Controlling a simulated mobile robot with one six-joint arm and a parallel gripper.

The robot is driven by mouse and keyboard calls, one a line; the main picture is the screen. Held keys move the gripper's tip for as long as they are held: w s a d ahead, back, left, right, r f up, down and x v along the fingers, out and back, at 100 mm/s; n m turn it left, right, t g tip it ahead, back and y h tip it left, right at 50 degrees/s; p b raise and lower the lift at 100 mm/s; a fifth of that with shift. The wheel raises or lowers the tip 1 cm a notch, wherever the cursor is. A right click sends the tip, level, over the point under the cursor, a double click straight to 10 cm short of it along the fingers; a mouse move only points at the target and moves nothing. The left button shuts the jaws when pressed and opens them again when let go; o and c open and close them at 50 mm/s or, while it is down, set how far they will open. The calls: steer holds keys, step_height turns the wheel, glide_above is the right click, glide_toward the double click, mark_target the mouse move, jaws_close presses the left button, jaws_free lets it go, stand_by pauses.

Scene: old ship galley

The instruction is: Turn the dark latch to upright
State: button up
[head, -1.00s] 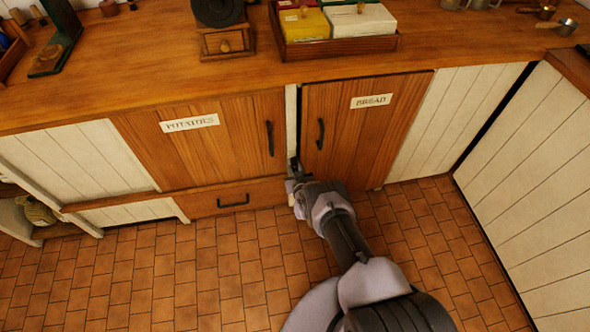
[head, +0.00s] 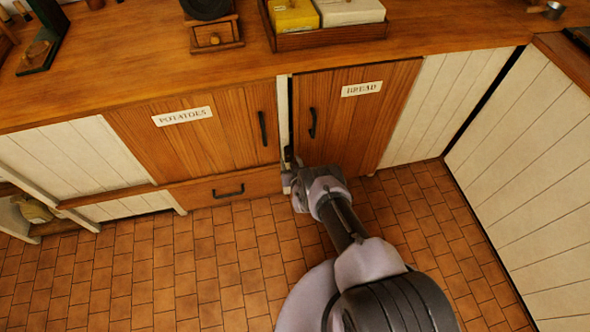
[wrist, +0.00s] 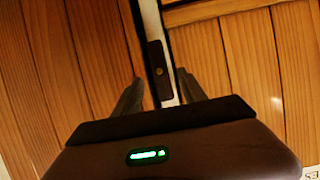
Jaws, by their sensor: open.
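The dark latch (wrist: 160,72) is a short narrow bar with a small round screw, on the white strip (wrist: 151,18) between two wooden doors. Its long side runs along the strip, so it looks upright. In the head view the latch (head: 289,154) shows as a small dark piece just beyond my gripper. My gripper (wrist: 160,76) is open, with one finger on each side of the latch. Whether a finger touches it I cannot tell. The gripper also shows low at the strip in the head view (head: 287,172).
The potatoes door (head: 215,145) and the bread door (head: 350,115) are shut, each with a dark handle. A drawer (head: 245,186) sits below the potatoes door. The counter (head: 130,60) overhangs above. A white panelled wall (head: 530,170) stands right. The tiled floor is clear.

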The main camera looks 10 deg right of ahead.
steer(key=p+v, duration=0.8)
steer(key=v, duration=0.6)
steer(key=shift+s+r, duration=0.25)
steer(key=shift+s, duration=0.1)
